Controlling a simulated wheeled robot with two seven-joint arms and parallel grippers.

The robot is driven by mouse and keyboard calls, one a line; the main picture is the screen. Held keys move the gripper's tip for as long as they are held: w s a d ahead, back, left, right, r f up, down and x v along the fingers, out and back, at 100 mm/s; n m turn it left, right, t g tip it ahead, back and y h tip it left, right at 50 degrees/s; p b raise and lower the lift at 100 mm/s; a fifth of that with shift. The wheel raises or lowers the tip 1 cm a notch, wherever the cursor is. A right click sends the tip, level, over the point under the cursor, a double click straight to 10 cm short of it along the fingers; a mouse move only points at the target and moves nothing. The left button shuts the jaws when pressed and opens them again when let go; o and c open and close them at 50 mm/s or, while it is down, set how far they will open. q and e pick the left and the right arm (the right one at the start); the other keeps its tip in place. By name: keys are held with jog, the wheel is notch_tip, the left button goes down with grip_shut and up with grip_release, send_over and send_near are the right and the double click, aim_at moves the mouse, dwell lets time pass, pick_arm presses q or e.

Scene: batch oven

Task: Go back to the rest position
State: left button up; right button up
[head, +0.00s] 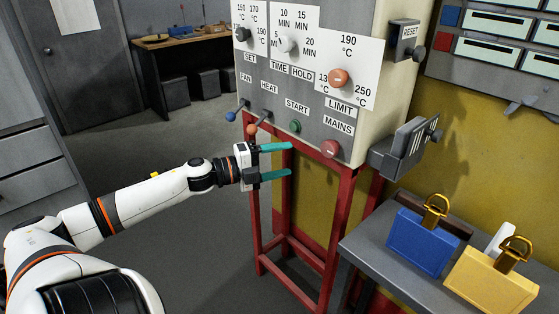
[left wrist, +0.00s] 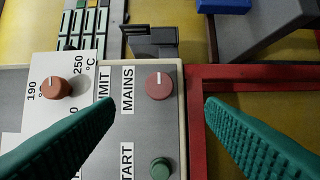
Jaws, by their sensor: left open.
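My left gripper (head: 275,160) is open and empty, with two teal fingers pointing right, in front of the red stand and just below the control panel (head: 262,86). In the left wrist view its fingers (left wrist: 160,130) are spread wide with nothing between the tips. Beyond them show the red MAINS knob (left wrist: 160,86), the green START button (left wrist: 160,168) and the orange LIMIT knob (left wrist: 56,88). In the head view the MAINS knob (head: 330,149) and START button (head: 295,126) sit on the panel's lower edge. My right gripper is not in view.
The red stand (head: 345,200) carries the panel. A grey table (head: 365,250) at the right holds a blue padlocked block (head: 420,240) and a yellow one (head: 490,280). A grey box (head: 400,150) juts from the panel's side. The floor (head: 200,250) by my left arm is clear.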

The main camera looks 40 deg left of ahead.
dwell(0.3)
pick_arm(q)
jog(key=s+a+f+n+y, duration=0.1)
jog(key=a+f+n+y, duration=0.35)
jog(key=f, duration=0.45)
jog(key=s+a+f+n+y, duration=0.25)
jog(key=a+f+n, duration=0.3)
jog(key=f, duration=0.35)
jog(key=s+f+n+g+y, duration=0.25)
jog(key=s+f, duration=0.25)
jog(key=f, duration=0.6)
jog(key=s+f+n+g+y, duration=0.25)
jog(key=s+f+n, duration=0.2)
jog(key=f, duration=0.75)
jog(key=s+d+f+n+g+h, duration=0.1)
jog(key=s+d+f+g, duration=0.3)
jog(key=s+f, duration=0.5)
jog(key=s+d+f+n+g+h, duration=0.1)
jog(key=s+d+f+g, duration=0.1)
jog(key=s+d+f, duration=0.3)
jog(key=s+d+f+n+g+h, duration=0.1)
jog(key=s+d+f+g, duration=0.1)
jog(key=s+d+f, duration=0.3)
jog(key=s+d+f+n+g, duration=0.1)
jog(key=s+d+f+g, duration=0.1)
jog(key=s+d+f, duration=0.4)
jog(key=s+d, duration=0.4)
jog(key=d, duration=0.5)
jog(key=shift+d+h, duration=0.4)
jog(key=shift+c, duration=0.5)
